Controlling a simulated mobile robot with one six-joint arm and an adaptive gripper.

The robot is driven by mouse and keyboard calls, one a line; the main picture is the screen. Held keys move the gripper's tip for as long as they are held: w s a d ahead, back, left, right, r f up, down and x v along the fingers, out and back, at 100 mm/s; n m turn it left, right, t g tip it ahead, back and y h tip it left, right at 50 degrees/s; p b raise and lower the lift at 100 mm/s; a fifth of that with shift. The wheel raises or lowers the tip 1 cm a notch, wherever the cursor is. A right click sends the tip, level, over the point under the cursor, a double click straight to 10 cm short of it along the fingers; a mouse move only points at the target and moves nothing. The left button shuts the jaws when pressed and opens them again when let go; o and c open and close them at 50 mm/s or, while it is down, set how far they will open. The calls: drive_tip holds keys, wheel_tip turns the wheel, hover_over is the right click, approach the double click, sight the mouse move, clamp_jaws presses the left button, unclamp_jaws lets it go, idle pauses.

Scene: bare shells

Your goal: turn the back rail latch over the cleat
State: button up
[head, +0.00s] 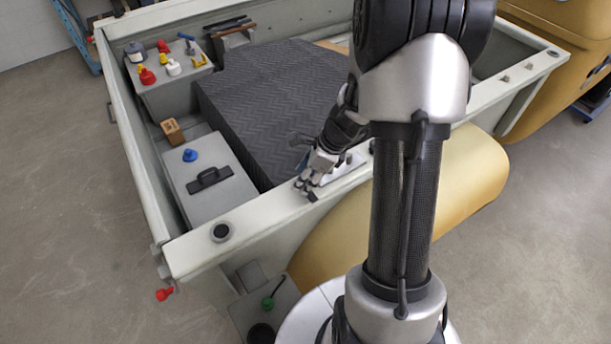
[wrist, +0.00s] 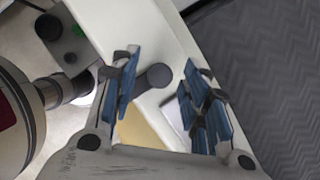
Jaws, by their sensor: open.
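My gripper (head: 308,184) is over the near rail (head: 262,214) of the open bed, its fingers pointing down. In the wrist view my gripper (wrist: 163,95) is open, with blue pads on both sides and nothing held. A dark grey latch-like piece with a round end (wrist: 157,76) lies on the pale rail between and beyond the fingertips. I cannot tell whether they touch it. In the head view a small dark part (head: 311,196) shows just under the fingertips. I cannot make out the cleat; the fingers cover part of this stretch of rail.
A black round fitting (head: 220,232) stands on the rail to the left. Inside the bed are a grey box with a black handle (head: 209,179), a blue knob (head: 190,155), a wooden block (head: 172,131) and a large dark ribbed cover (head: 280,95). My arm hides the middle right.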

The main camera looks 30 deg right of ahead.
drive_tip(key=shift+c, duration=0.2)
clamp_jaws()
idle(0.3)
drive_tip(key=shift+n, duration=0.4)
drive_tip(key=n+g+y+p, duration=0.1)
drive_tip(key=n, duration=0.2)
drive_tip(key=shift+w+n, duration=0.15)
drive_tip(key=shift+n, duration=0.25)
drive_tip(key=n+g, duration=0.2)
drive_tip(key=n, duration=0.2)
drive_tip(key=shift+w+n+p, duration=0.15)
drive_tip(key=shift+n+p, duration=0.15)
drive_tip(key=shift+p, duration=0.1)
drive_tip(key=n+g, duration=0.2)
drive_tip(key=n, duration=0.2)
drive_tip(key=shift+w, duration=0.1)
drive_tip(key=n+g+h, duration=0.1)
drive_tip(key=n, duration=0.4)
drive_tip(key=shift+w, duration=0.1)
drive_tip(key=shift+n, duration=0.3)
